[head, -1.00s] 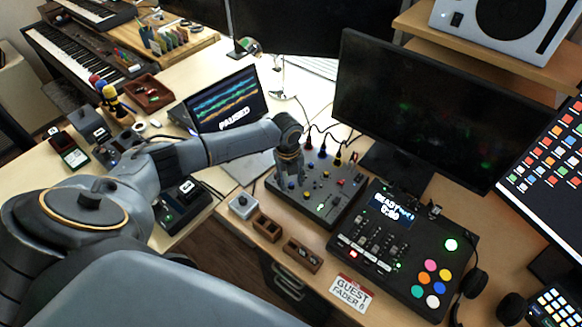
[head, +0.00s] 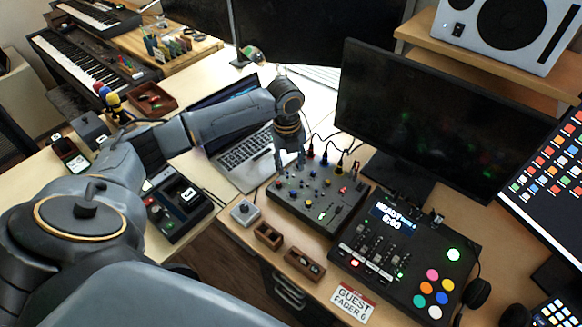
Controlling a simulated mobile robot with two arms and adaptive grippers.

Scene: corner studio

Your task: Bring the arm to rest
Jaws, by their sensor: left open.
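My left arm comes in from the left and reaches across the desk. My left gripper (head: 290,160) points down over the back left part of the small dark mixer (head: 318,208). Its fingers are apart and nothing shows between them. I cannot tell whether the fingertips touch the mixer's knobs or hang above them. The arm hides part of the open laptop (head: 243,160) behind it. My right gripper is not in view.
A larger fader console (head: 395,262) with coloured pads stands right of the mixer. A monitor (head: 420,125) rises behind them. A small grey box (head: 244,212), two wooden trays (head: 268,235) and a guest card (head: 352,301) lie along the front edge. Headphones (head: 477,292) lie at right.

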